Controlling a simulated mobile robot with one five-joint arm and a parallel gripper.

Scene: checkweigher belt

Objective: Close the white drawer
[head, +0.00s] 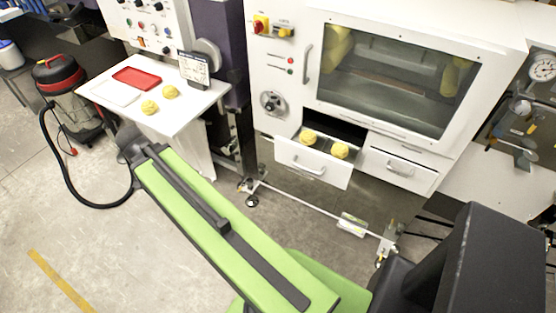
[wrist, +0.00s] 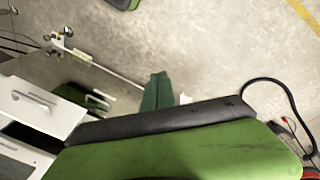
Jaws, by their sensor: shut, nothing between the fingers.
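The white drawer (head: 299,164) under the oven-like cabinet stands pulled out in the head view. Two yellow lumps (head: 309,137) show in it, and its front has a bar handle. Its front also shows at the left edge of the wrist view (wrist: 38,108). My gripper (wrist: 157,92) shows as dark green fingers in the middle of the wrist view; they look shut and hold nothing. In the head view the dark end of my arm is near the white side table, well left of the drawer and apart from it; its fingers are not clear there.
A second white drawer (head: 398,171) to the right looks shut. The white cabinet (head: 476,95) rises above. A side table (head: 182,117) holds a red tray (head: 137,78) and two yellow lumps. A vacuum cleaner (head: 66,90) stands left. A low rail (head: 310,206) runs along the floor.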

